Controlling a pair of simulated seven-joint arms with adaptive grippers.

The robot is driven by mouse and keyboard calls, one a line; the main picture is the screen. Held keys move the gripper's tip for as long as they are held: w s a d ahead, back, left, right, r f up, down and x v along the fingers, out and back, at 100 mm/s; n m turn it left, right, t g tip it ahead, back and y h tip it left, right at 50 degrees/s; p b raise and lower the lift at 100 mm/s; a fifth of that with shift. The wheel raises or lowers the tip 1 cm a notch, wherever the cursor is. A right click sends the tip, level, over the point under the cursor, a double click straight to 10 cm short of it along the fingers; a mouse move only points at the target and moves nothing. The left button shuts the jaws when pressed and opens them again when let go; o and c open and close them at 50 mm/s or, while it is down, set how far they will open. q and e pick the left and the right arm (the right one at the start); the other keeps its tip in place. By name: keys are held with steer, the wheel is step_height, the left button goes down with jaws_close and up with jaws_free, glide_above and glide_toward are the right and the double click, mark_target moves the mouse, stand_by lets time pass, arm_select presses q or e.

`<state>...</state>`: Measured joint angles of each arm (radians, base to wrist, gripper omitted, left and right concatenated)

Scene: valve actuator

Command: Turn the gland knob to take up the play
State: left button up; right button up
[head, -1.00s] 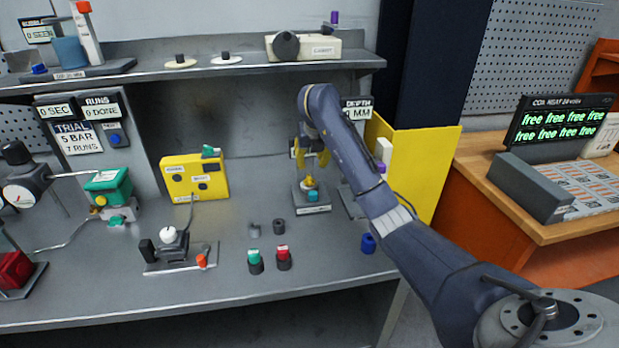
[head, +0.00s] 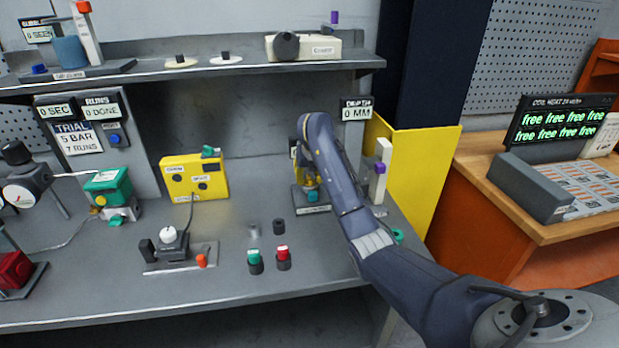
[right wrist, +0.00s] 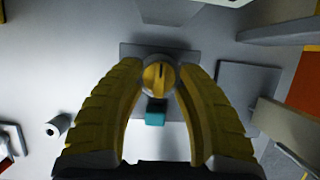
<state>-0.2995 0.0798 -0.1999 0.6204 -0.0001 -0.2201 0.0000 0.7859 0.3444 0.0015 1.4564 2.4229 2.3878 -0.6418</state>
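The gland knob, which I take to be the round yellow-topped knob (right wrist: 158,77), sits on a small grey stand with a teal block (right wrist: 155,116) beside it in the right wrist view. In the head view the stand's base (head: 314,210) shows below my right arm, and the knob is mostly hidden. My right gripper (right wrist: 160,68) points down over the stand. Its yellow fingers are open, one on each side of the knob with gaps visible. It also shows partly in the head view (head: 311,180), behind my arm. My left gripper is not in view.
A white upright post with a purple slider (head: 380,167) stands right of my arm, below a display reading 0 MM (head: 356,112). A yellow box (head: 194,178), a joystick base (head: 180,257) and red- and green-capped pieces (head: 283,258) stand to the left. The front bench edge is clear.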

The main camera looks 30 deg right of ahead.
steer(key=shift+o, duration=0.4)
jaws_close()
steer(key=shift+a+m, duration=0.1)
steer(key=shift+m, duration=0.3)
steer(key=m+h, duration=0.1)
steer(key=m, duration=0.2)
steer(key=shift+a+g, duration=0.1)
steer(key=shift+g, duration=0.3)
steer(key=m, duration=0.2)
steer(key=m+g+h, duration=0.1)
steer(key=m, duration=0.2)
steer(key=shift+g, duration=0.3)
steer(key=m+g, duration=0.1)
steer(key=m, duration=0.2)
steer(key=m+g, duration=0.1)
steer(key=m, duration=0.2)
steer(key=shift+w+m+h, duration=0.15)
steer(key=shift+m+h, duration=0.25)
steer(key=m+g, duration=0.1)
steer(key=m, duration=0.2)
steer(key=m+g, duration=0.1)
steer(key=m, duration=0.2)
steer(key=shift+g+y, duration=0.3)
steer(key=shift+y, duration=0.1)
steer(key=shift+d, duration=0.2)
